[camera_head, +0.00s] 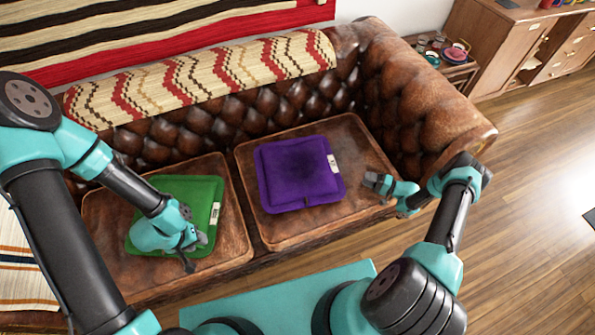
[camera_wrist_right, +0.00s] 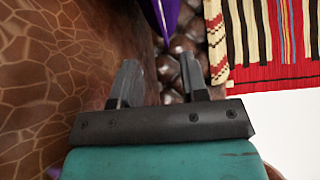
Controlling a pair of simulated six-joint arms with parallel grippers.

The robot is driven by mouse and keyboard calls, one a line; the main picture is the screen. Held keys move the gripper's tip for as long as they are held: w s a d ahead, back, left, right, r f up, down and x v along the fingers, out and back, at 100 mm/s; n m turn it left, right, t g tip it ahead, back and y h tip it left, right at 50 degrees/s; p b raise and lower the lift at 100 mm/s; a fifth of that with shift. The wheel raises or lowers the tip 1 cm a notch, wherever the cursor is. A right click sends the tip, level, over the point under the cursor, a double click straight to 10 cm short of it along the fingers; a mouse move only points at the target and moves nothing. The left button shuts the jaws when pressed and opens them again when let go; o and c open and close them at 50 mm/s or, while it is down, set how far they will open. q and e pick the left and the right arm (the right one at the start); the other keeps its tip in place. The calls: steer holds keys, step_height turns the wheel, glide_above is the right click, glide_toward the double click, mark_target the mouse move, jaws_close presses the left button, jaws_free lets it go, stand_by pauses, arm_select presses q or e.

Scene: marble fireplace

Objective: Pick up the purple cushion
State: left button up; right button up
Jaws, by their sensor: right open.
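The purple cushion (camera_head: 290,178) lies flat on the right seat of a brown leather sofa, with a white tag on its right edge. Its purple edge also shows at the top of the right wrist view (camera_wrist_right: 166,14). My right gripper (camera_head: 373,182) is just to the right of the cushion, apart from it, over the right side of the seat. In the right wrist view its two fingers (camera_wrist_right: 158,70) are spread with nothing between them. My left gripper (camera_head: 196,250) is over the green cushion on the left seat, with its fingers apart and nothing seen between them.
The green cushion (camera_head: 207,190) lies on the left seat, partly hidden by my left arm. The tufted sofa arm (camera_head: 415,90) rises at the right, and a striped throw (camera_head: 200,75) covers the backrest. A side table with small items (camera_head: 445,52) stands beyond.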

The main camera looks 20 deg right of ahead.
glide_toward(338, 170)
steer(key=x, duration=0.4)
steer(key=shift+w+f, duration=0.1)
steer(key=shift+w, duration=0.45)
steer(key=shift+a, duration=0.1)
steer(key=shift+s+x, duration=0.2)
steer(key=shift+x, duration=2.4)
steer(key=shift+a+f, duration=0.1)
steer(key=shift+f, duration=0.05)
jaws_close()
